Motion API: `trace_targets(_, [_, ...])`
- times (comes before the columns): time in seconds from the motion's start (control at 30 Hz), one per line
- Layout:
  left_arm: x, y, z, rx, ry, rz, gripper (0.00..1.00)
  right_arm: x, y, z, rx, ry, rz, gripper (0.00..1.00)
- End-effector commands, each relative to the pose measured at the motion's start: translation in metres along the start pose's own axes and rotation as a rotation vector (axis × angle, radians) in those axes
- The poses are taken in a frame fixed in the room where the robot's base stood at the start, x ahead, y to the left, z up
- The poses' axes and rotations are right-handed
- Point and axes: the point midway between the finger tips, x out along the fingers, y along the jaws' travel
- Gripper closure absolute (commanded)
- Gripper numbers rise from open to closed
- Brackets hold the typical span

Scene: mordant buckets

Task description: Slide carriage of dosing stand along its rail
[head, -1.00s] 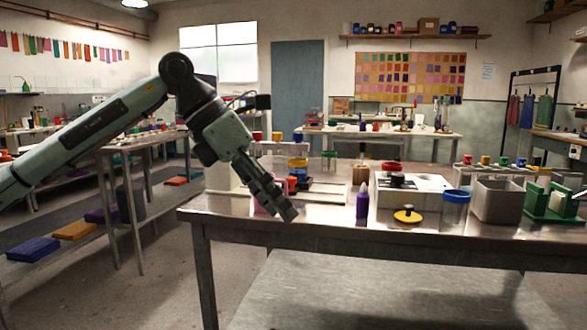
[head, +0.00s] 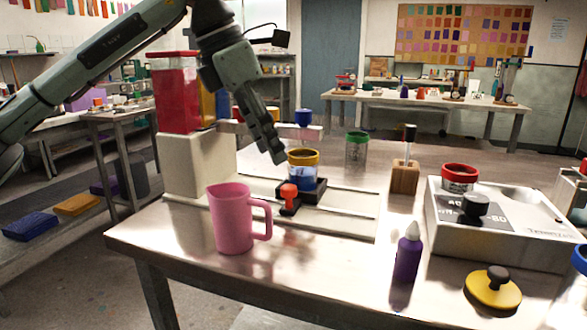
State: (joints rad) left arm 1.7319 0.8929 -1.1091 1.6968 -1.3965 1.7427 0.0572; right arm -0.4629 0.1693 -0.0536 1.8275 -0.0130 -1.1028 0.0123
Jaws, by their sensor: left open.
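The dosing stand (head: 190,165) is a pale block at the left of the table, with red and yellow hoppers above it. Its pale rail base (head: 350,222) runs to the right along the table. The black carriage (head: 313,194) sits on it, carrying a clear jar with a yellow rim and blue contents (head: 301,172). An orange-red knob (head: 289,195) stands at the carriage's front left. My left gripper (head: 275,150) is open, pointing down just left of the jar's rim, above the knob; it appears apart from both. My right gripper is out of view.
A pink jug (head: 232,222) stands in front of the rail at the left. A purple bottle (head: 407,255), a yellow disc with a black knob (head: 493,287) and a scale (head: 510,222) with a red-rimmed jar are at right. A green-rimmed jar (head: 356,150) and a wooden block (head: 404,177) stand behind.

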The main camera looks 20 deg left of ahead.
Motion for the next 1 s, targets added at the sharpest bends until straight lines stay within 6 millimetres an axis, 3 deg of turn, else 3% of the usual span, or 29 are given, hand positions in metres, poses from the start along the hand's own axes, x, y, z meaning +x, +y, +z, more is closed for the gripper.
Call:
trace_targets(0.5, [0.07, -0.001, 0.0, 0.0, 0.002, -0.002, 0.54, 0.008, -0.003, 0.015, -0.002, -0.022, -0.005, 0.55])
trace_targets(0.87, [0.076, 0.0, 0.0, 0.0, 0.0, -0.001, 0.54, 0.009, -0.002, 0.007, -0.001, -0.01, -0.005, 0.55])
trace_targets(1.0, [0.076, 0.0, 0.0, 0.0, 0.0, -0.001, 0.72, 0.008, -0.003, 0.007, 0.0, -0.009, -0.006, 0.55])
